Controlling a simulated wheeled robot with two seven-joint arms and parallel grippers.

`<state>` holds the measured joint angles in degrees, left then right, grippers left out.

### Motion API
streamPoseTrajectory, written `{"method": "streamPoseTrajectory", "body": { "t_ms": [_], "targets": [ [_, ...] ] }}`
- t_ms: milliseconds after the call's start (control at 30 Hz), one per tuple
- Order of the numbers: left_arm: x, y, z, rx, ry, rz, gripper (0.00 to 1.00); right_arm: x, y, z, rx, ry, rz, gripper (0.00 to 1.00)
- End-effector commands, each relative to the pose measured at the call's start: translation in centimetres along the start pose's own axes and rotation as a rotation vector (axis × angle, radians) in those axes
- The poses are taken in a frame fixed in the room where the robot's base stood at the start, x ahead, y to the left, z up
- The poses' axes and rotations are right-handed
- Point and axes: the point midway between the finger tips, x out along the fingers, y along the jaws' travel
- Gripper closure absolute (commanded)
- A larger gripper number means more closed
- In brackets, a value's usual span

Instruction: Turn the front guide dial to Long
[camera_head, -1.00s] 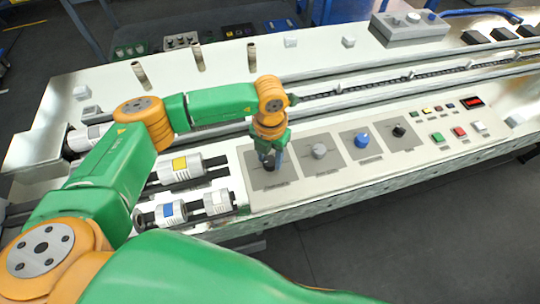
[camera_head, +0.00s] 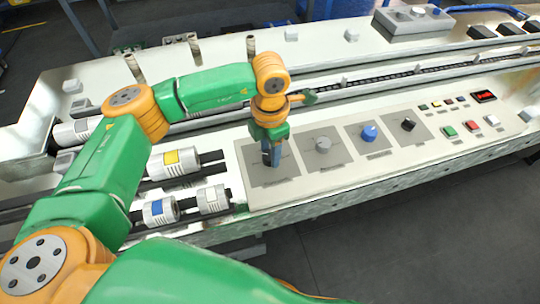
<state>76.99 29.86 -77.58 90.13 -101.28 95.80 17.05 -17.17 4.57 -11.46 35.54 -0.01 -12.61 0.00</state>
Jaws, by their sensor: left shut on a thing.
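The control panel (camera_head: 310,184) along the machine's front edge carries a row of dials on dark square plates. The leftmost dial plate (camera_head: 288,174) has my left gripper (camera_head: 271,160) over it, pointing down. The gripper is shut at the place of that plate's dial, and the fingers and wrist hide the dial. Its pointer and the plate's lettering cannot be read. A grey dial (camera_head: 323,144), a blue dial (camera_head: 369,132) and a black dial (camera_head: 408,124) follow to the right, untouched. My right gripper is not in view.
White rollers with yellow (camera_head: 175,163) and blue (camera_head: 160,211) bands lie left of the panel. Push buttons (camera_head: 472,126) and a red display (camera_head: 484,97) sit at its right end. A chain conveyor (camera_head: 400,75) runs behind. Upright posts (camera_head: 194,48) stand at the back.

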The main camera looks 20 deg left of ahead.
Motion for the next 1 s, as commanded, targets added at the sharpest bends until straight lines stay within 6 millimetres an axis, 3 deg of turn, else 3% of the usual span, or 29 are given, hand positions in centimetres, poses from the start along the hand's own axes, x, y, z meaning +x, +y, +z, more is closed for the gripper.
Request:
{"method": "streamPoseTrajectory", "body": {
  "t_ms": [100,400,1000],
  "targets": [
    [0.5,0.1,0.1,0.102,-0.005,0.002,1.00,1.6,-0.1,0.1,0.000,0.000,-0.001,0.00],
    [0.2,0.1,0.1,0.333,-0.004,0.003,1.00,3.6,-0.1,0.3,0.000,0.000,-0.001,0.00],
    [-0.1,0.0,0.1,0.514,-0.003,0.002,1.00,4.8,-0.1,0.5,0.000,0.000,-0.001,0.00]
  ]
}}
